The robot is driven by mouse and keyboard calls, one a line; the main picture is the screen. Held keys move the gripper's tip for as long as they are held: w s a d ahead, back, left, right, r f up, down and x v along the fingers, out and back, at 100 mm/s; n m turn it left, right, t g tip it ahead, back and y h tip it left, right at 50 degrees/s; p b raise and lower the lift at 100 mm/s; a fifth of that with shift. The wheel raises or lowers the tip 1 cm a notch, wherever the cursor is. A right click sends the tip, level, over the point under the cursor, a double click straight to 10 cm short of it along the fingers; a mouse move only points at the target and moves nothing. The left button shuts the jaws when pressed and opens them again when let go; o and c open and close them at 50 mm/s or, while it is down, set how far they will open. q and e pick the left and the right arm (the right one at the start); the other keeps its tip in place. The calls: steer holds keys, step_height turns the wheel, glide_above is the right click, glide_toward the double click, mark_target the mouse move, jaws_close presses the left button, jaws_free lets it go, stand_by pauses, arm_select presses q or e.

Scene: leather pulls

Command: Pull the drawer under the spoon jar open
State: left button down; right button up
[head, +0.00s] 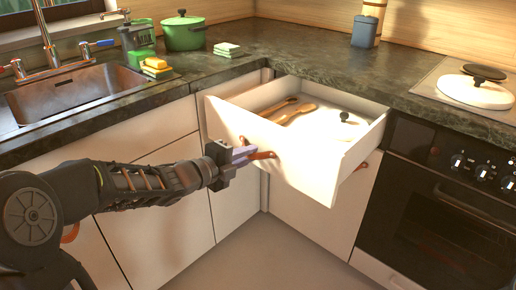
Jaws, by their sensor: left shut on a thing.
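The white drawer (286,152) stands pulled well out from below the dark counter. Inside it lie wooden spoons (295,113) and a white lid with a dark knob (346,127). My left gripper (248,154) is at the drawer's front and shut on its brown leather pull (262,155). A blue-grey jar (364,31) stands at the back of the counter beyond the drawer, with something wooden behind or in it; I cannot tell which. My right gripper is not in view.
A sink (70,90) with a tap is at the left. A green pot (183,33), sponges (156,67) and a folded cloth (228,49) stand on the counter. An oven (440,205) is right of the drawer. The floor (270,250) below the drawer is clear.

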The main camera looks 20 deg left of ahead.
arm_select(q)
steer(key=shift+s+a, duration=0.15)
steer(key=shift+s, duration=0.15)
steer(key=c, duration=1.5)
jaws_free()
steer(key=shift+o, duration=0.2)
steer(key=p+v, duration=0.1)
steer(key=v, duration=0.6)
steer(key=shift+s+p, duration=0.35)
steer(key=shift+p, duration=0.05)
steer(key=shift+a, duration=0.1)
